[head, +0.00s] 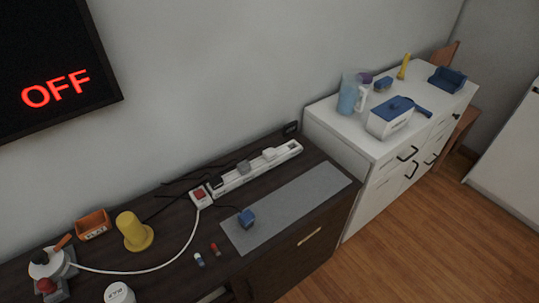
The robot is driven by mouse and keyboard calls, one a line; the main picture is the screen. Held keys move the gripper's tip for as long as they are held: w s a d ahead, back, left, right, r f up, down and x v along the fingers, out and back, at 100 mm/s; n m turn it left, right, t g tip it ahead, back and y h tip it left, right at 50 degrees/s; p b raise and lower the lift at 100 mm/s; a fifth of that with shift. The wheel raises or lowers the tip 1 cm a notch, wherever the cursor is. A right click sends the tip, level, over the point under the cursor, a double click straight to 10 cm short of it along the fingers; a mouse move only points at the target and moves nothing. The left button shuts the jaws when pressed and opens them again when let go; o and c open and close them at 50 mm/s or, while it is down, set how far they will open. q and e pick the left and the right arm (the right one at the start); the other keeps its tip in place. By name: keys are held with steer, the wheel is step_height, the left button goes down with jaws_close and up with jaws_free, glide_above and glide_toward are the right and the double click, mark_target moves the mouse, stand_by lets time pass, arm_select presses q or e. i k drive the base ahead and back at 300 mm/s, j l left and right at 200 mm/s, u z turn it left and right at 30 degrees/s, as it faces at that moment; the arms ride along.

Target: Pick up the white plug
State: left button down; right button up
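A white plug (269,154) sits in the far right part of a long white power strip (289,150) on the dark wooden cabinet. A grey plug (244,167) and a black plug (217,183) sit in the same strip to its left. A blue cube-shaped plug or block (247,218) rests on the grey mat in front of the strip. Neither of my grippers is in view.
The strip's red switch (199,193) and white cable lie at its left end. A yellow cup-like object (134,232), orange box (93,224) and white cup (119,293) stand left. The grey mat (300,200) is mostly clear. A white cabinet (345,128) stands right.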

mark_target(270, 154)
steer(key=i+l+u, duration=0.1)
steer(key=l, duration=0.3)
steer(key=i+l+u, duration=0.15)
steer(key=l, duration=0.2)
steer(key=i+l+u, duration=0.1)
steer(key=l, duration=0.3)
steer(key=i+l+u, duration=0.1)
steer(key=l, duration=0.35)
steer(key=i+j, duration=0.05)
